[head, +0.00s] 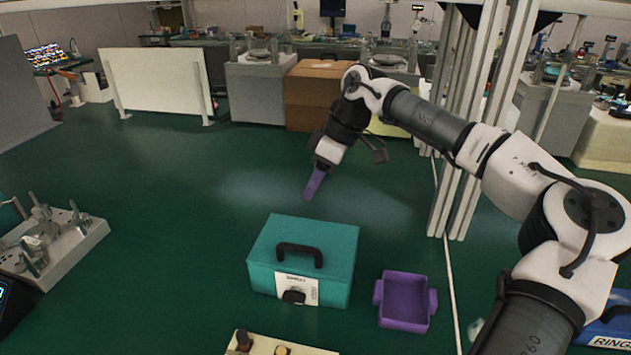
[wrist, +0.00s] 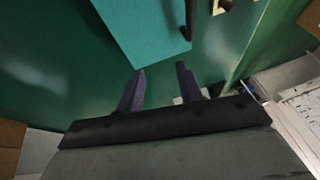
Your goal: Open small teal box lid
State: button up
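The small teal box (head: 331,241) stands on the green surface in the middle of the head view, its lid shut. It has a black handle (head: 299,252) on top, and a white label (head: 296,287) and a black latch (head: 293,297) on the front. My gripper (head: 312,192) is above and behind the box, apart from it, with purple fingers pointing down. In the wrist view the two fingers (wrist: 160,85) are spread with nothing between them. The teal lid (wrist: 148,28) and part of the handle (wrist: 188,25) show beyond the fingertips.
A purple tray (head: 405,302) sits right of the box. A beige block (head: 272,345) with knobs is in front. A metal fixture (head: 45,240) stands at the left. A white panel (head: 155,83) and cardboard boxes (head: 313,95) are behind. The green surface left of the box is clear.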

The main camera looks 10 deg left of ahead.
jog(key=shift+r, duration=0.1)
jog(key=v, duration=1.3)
jog(key=shift+r, duration=0.3)
jog(key=shift+d, duration=0.1)
